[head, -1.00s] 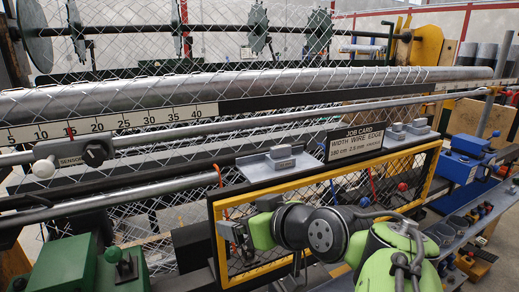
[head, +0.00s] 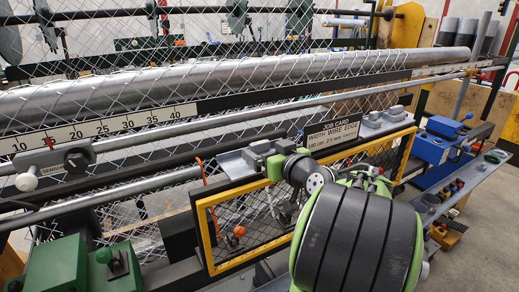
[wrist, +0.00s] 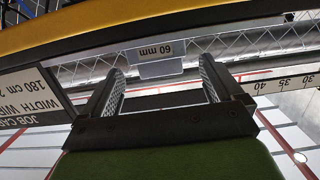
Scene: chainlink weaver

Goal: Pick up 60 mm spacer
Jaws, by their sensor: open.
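In the head view my gripper (head: 258,156) is at the grey tray (head: 232,164) on top of the yellow-edged mesh panel. My gripper and wrist partly hide the tray and spacer there.
The job card (head: 333,133) stands close right of my gripper. Other grey blocks (head: 383,114) sit on a second tray further right. The yellow-edged panel (head: 207,243) is below, and a long metal roller (head: 150,90) and a rail run behind.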

